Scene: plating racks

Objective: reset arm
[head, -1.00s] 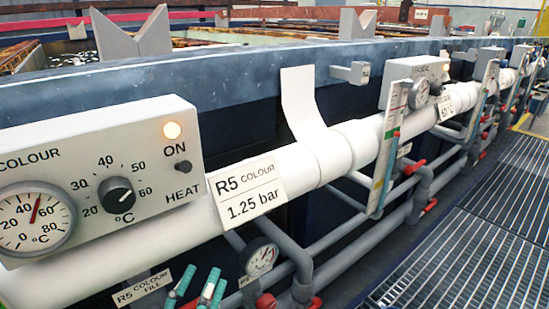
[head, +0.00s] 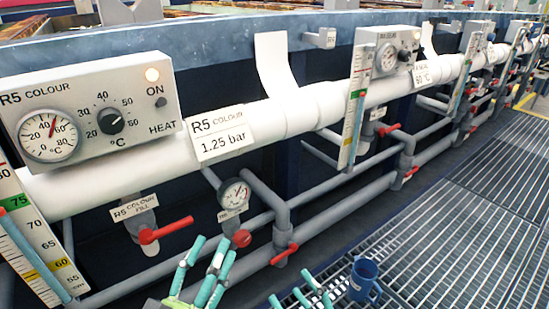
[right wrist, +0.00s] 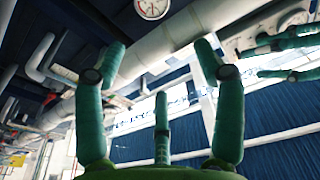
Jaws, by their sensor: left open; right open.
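My left gripper (head: 203,265) has green fingers and is at the bottom of the head view, spread apart and empty. It is in front of the lower grey pipes, right of the red fill valve handle (head: 165,231). My right gripper (head: 300,290) is at the bottom edge, right of the left one, open and empty. In the right wrist view the right gripper (right wrist: 160,58) has its fingers spread with nothing between them. Green fingers of my left gripper (right wrist: 285,58) show at the right there. Both palms are mostly cut off or hidden in the head view.
The R5 colour heat box (head: 90,105) with dial and knob is on the left. A pressure gauge (head: 235,194) and red-handled valve (head: 284,254) sit on the grey pipes. A blue jug (head: 365,280) stands on the floor grating (head: 450,215), right of my right gripper. Grating beyond is clear.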

